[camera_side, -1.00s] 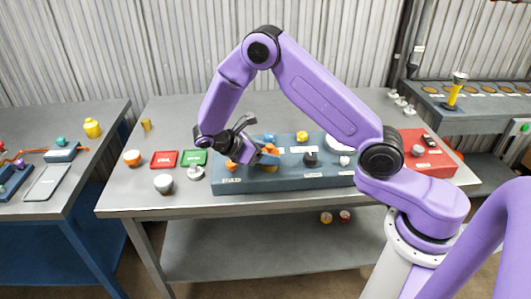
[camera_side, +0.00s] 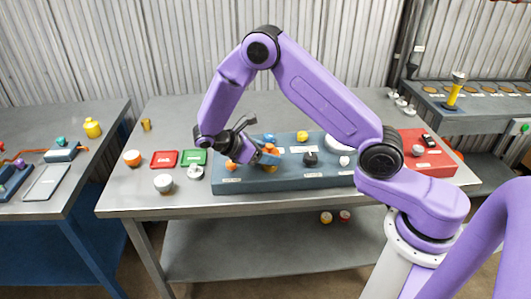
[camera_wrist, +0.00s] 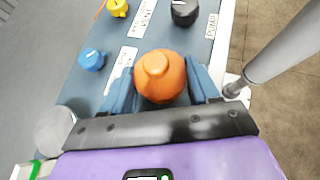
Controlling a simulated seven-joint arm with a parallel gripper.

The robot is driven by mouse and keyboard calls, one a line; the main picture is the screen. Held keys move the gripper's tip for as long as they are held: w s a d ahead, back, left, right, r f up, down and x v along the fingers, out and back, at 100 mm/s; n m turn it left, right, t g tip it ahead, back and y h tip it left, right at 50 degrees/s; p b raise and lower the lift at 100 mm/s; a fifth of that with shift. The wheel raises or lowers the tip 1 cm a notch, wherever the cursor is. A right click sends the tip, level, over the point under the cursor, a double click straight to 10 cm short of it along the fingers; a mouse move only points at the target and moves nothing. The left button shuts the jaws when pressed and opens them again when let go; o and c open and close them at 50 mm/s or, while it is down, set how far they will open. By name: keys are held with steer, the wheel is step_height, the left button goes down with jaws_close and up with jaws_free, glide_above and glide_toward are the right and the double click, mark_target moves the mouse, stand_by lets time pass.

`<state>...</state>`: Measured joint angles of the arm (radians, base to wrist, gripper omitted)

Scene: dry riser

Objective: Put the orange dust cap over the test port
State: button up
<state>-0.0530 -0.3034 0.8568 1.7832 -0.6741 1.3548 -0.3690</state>
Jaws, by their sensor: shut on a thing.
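My gripper (camera_side: 268,153) is over the left part of the blue-grey panel (camera_side: 225,184), its blue fingers closed around an orange cap (camera_side: 271,147). In the wrist view the same orange cap (camera_wrist: 160,76) sits between the two fingers (camera_wrist: 163,88), its rounded top with a small raised knob facing the camera. A yellow-brass fitting (camera_side: 270,169) shows just below the fingers; I cannot tell whether it is the test port or whether the cap touches it. The cap's underside is hidden.
On the panel are a blue knob (camera_wrist: 91,59), a yellow knob (camera_wrist: 118,8), a black knob (camera_wrist: 185,13) and another orange piece (camera_side: 231,165). Left of it lie red (camera_side: 164,159) and green (camera_side: 194,157) trays, a white-topped pot (camera_side: 164,183) and an orange-topped pot (camera_side: 132,158).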

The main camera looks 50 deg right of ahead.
mark_target(265, 167)
steer(key=shift+f, duration=1.5)
steer(key=o, duration=1.2)
steer(key=shift+a, duration=0.1)
steer(key=v, duration=1.7)
steer(key=shift+w, duration=0.2)
steer(key=shift+s+a+r, duration=0.1)
steer(key=shift+r, duration=0.1)
